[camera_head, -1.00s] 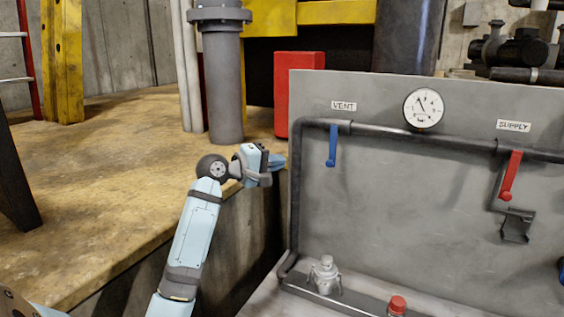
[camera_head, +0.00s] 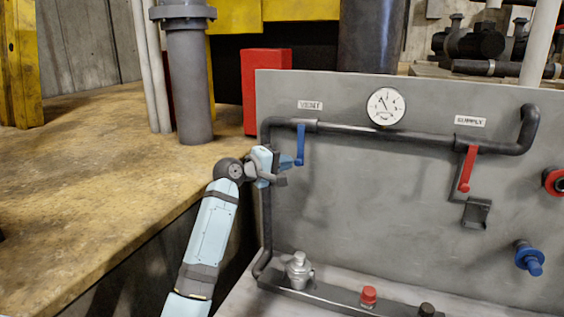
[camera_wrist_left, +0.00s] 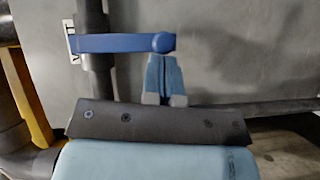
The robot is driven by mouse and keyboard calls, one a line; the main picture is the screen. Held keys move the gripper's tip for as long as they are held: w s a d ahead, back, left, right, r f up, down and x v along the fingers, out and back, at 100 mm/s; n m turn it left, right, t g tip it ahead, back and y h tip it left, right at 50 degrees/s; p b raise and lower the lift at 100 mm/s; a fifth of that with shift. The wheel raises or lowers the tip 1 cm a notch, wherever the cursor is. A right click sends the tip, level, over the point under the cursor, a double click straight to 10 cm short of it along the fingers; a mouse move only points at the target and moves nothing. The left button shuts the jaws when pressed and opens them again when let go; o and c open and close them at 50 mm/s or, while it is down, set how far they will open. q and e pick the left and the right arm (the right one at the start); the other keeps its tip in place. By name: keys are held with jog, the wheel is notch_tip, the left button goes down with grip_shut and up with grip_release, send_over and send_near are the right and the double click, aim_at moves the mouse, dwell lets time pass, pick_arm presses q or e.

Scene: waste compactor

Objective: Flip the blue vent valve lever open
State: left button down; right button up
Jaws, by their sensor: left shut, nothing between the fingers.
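The blue vent valve lever (camera_head: 300,146) hangs straight down from the dark pipe under the VENT label (camera_head: 310,105) on the grey panel. In the left wrist view the lever (camera_wrist_left: 120,43) runs across the picture, with its rounded end just beyond my fingertips. My left gripper (camera_head: 289,162) is shut and empty, at the left of the lever's lower end. In the left wrist view its closed fingers (camera_wrist_left: 163,72) point at the lever's rounded end; I cannot tell whether they touch it. My right gripper is in neither view.
A red supply lever (camera_head: 467,168) hangs at the right, above a dark bracket (camera_head: 476,212). A round gauge (camera_head: 386,106) sits between the levers. A silver fitting (camera_head: 299,268) and red knob (camera_head: 368,295) stand on the ledge below. A blue knob (camera_head: 528,258) juts out at right.

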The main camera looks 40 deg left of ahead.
pick_arm(q)
jog(key=shift+d+n, duration=0.25)
jog(key=shift+n, duration=0.05)
